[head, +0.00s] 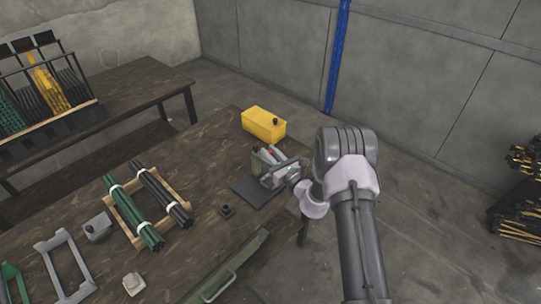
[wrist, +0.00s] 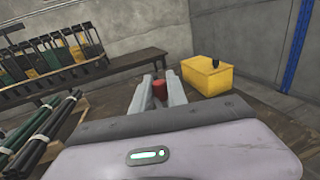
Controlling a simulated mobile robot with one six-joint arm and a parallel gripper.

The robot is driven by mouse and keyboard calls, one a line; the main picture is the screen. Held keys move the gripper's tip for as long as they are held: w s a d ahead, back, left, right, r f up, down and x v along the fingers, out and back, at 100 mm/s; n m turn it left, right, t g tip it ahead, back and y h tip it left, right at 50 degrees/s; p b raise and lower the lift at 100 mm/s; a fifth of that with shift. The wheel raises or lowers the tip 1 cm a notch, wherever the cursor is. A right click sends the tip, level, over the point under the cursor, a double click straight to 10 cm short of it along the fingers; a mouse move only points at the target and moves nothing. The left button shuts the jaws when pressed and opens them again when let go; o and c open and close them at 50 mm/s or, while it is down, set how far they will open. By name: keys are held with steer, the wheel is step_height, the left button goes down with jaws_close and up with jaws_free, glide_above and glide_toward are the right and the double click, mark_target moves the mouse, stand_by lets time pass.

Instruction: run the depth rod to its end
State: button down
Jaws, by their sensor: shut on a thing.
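My gripper (head: 268,156) is over a small press (head: 256,168) with a grey-green body on a dark base plate (head: 246,190) near the table's right edge. Its two pale fingers (wrist: 159,94) point forward in the wrist view and are shut on a red knob (wrist: 160,89), which also shows as a red spot in the head view (head: 270,151). The knob seems to be the end of the depth rod. The rod itself is hidden behind my gripper and fingers, so its depth cannot be seen.
A yellow box (head: 263,124) with a black knob stands just behind the press. Bundles of green and black rods lie in a wooden rack (head: 122,217) to the left. A small dark block (head: 226,211) and a green tray with a handle (head: 232,268) are nearer.

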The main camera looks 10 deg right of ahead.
steer(key=shift+r, duration=0.35)
steer(key=c, duration=1.3)
jaws_free()
steer(key=p+v, duration=0.2)
steer(key=v, duration=1.5)
steer(key=shift+s, duration=0.15)
